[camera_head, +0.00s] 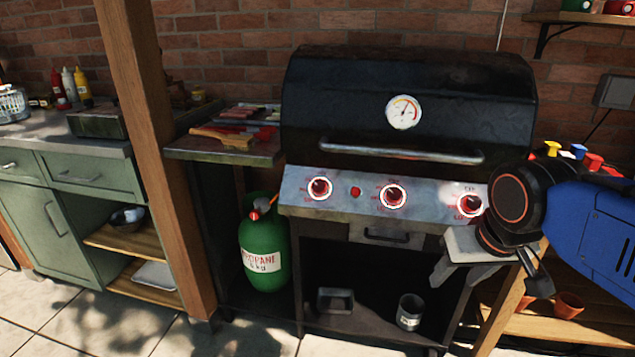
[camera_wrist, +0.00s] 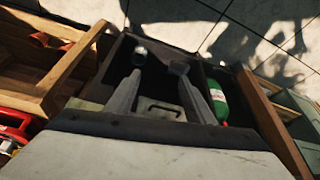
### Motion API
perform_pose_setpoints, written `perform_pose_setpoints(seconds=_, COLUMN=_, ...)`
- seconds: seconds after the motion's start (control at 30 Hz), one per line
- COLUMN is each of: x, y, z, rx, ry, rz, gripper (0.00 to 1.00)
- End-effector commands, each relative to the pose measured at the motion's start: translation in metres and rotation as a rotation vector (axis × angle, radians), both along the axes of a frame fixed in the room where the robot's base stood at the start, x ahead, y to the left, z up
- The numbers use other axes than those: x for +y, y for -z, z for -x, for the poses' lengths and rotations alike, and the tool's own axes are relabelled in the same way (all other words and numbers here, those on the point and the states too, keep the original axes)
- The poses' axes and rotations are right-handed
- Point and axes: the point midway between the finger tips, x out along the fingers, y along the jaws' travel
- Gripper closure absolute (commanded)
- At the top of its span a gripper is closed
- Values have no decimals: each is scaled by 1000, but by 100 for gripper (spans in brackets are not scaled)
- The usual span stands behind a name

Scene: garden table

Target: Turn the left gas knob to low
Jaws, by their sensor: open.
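The left gas knob (camera_head: 319,188) is a dark and red round knob with a pale ring, at the left of the grill's front panel (camera_head: 430,198). Its printed labels and exact setting are too small to read. A middle knob (camera_head: 393,196) and a right knob (camera_head: 469,204) sit on the same panel. My gripper (camera_head: 468,283) is low in front of the grill's right side, apart from the knobs and well right of the left one. In the wrist view my gripper (camera_wrist: 156,75) is open and empty, its two grey fingers spread. No knob is clearly visible there.
The black grill lid (camera_head: 400,110) is shut, with a long handle (camera_head: 400,151) above the panel. A small red button (camera_head: 355,192) sits between the left and middle knobs. A green propane tank (camera_head: 264,250) stands at lower left. A wooden post (camera_head: 150,150) rises farther left.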

Motion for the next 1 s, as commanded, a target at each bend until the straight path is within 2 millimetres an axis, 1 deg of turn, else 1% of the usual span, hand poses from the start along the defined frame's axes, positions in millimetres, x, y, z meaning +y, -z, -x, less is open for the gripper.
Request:
perform_pose_setpoints(seconds=0.03, x=6, y=-12, z=-12, rx=6, ry=1, rz=0, gripper=51)
perform_pose_setpoints(seconds=0.2, x=24, y=-49, z=-48, rx=23, ry=33, rz=1, gripper=51)
perform_pose_setpoints(seconds=0.37, x=47, y=-80, z=-82, rx=35, ry=67, rz=3, gripper=51)
perform_pose_setpoints(seconds=0.57, x=82, y=-115, z=-123, rx=43, ry=113, rz=8, gripper=51)
perform_pose_setpoints(seconds=0.77, x=125, y=-146, z=-161, rx=41, ry=162, rz=15, gripper=51)
perform_pose_setpoints(seconds=1.0, x=186, y=-176, z=-200, rx=30, ry=228, rz=21, gripper=51)
